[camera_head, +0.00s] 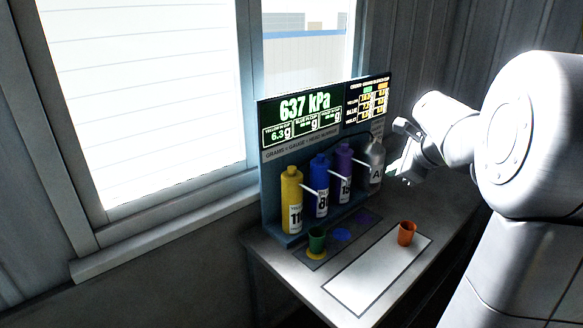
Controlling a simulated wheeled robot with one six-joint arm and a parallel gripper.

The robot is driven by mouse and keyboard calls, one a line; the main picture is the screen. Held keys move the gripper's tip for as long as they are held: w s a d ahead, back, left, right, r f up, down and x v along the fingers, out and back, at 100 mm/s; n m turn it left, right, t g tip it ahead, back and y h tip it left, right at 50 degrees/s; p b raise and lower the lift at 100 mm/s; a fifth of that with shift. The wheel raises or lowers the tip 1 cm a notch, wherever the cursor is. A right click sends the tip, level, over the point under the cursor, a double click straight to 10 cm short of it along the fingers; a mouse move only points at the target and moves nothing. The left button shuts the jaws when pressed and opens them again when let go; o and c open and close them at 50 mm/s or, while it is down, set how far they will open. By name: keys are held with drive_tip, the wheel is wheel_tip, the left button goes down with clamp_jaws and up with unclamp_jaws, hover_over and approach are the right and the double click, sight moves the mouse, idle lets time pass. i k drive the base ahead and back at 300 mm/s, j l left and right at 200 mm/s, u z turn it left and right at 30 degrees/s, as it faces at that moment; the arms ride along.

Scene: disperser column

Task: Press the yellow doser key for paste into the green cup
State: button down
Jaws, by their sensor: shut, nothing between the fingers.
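The yellow doser bottle (291,199) stands at the left end of a row on the doser stand. The green cup (316,239) stands upright in front of it, near the end of the yellow doser's spout, with a yellow patch (315,254) at its foot. I cannot make out a separate yellow key, nor the inside of the cup. My gripper (396,150) is shut and empty. It is at the right end of the stand, beside the grey bottle (376,160) and well right of the yellow doser. I cannot tell whether it touches anything.
A blue bottle (320,187) and a violet bottle (343,172) stand between the yellow and grey ones. The display (306,116) above reads 637 kPa and 6.3 g for yellow. An orange cup (406,233) stands on a white mat (365,275), otherwise bare. A window is behind, left.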

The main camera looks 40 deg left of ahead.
sight(292, 169)
drive_tip(key=j, duration=1.7)
